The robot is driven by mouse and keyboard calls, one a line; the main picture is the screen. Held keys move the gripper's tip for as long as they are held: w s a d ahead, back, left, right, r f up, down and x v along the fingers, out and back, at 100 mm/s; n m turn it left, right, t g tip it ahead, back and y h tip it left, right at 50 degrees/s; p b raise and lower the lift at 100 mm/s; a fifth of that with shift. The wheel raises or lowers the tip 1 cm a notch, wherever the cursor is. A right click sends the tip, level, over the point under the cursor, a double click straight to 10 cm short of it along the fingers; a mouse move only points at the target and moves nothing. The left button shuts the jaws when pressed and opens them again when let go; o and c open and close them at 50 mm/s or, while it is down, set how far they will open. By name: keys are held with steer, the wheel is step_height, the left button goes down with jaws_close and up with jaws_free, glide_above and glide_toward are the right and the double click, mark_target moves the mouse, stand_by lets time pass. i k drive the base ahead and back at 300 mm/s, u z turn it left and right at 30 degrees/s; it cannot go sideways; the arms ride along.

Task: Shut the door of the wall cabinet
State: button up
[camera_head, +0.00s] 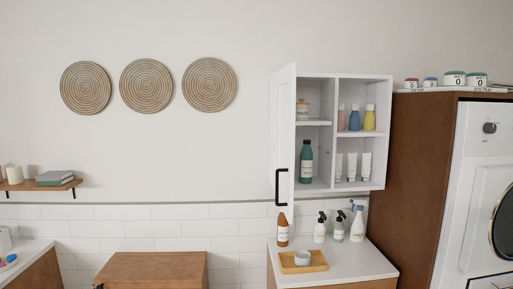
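The white wall cabinet (362,188) hangs on the wall right of the middle in the head view. Its door (285,130) is hinged on the left side and stands wide open, swung out from the wall. A black handle (281,187) is at the lower free edge of the door. The open shelves hold a green bottle (306,162), a jar, small coloured bottles and white tubes. My gripper is not in view.
Below the cabinet a white counter (350,263) holds a wooden tray (287,268) with a cup, a brown bottle (283,230) and several spray bottles. A brown tall unit with a white machine (475,190) stands at the right. A wooden cabinet (155,268) is at lower left.

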mark_target(286, 77)
steer(key=u, duration=0.05)
steer(key=i, duration=1)
steer(key=u, duration=0.05)
